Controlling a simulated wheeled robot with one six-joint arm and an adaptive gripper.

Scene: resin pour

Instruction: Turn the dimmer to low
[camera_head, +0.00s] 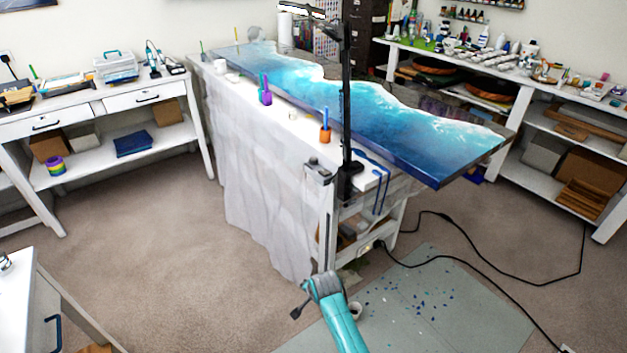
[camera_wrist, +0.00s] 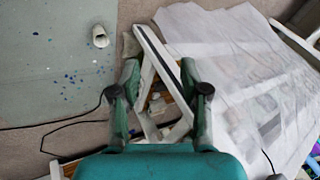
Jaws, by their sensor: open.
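A small box with a yellowish spot (camera_head: 368,250), which may be the dimmer, sits low by the near end of the work table, where a black cord starts. It is too small to read a knob or setting. My teal arm reaches up from the bottom of the head view, left of and below that box; its fingers are not clear there. In the wrist view my gripper (camera_wrist: 160,72) is open and empty, its fingers apart over the white table frame (camera_wrist: 158,50). I cannot make out a dimmer in the wrist view.
The blue resin slab (camera_head: 390,115) lies on the draped table (camera_head: 250,190). A black lamp post (camera_head: 346,90) stands at its near end. A white cup (camera_wrist: 99,36) lies on the grey floor mat (camera_head: 450,310). The black cord (camera_head: 480,262) crosses the floor. Carpet at left is clear.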

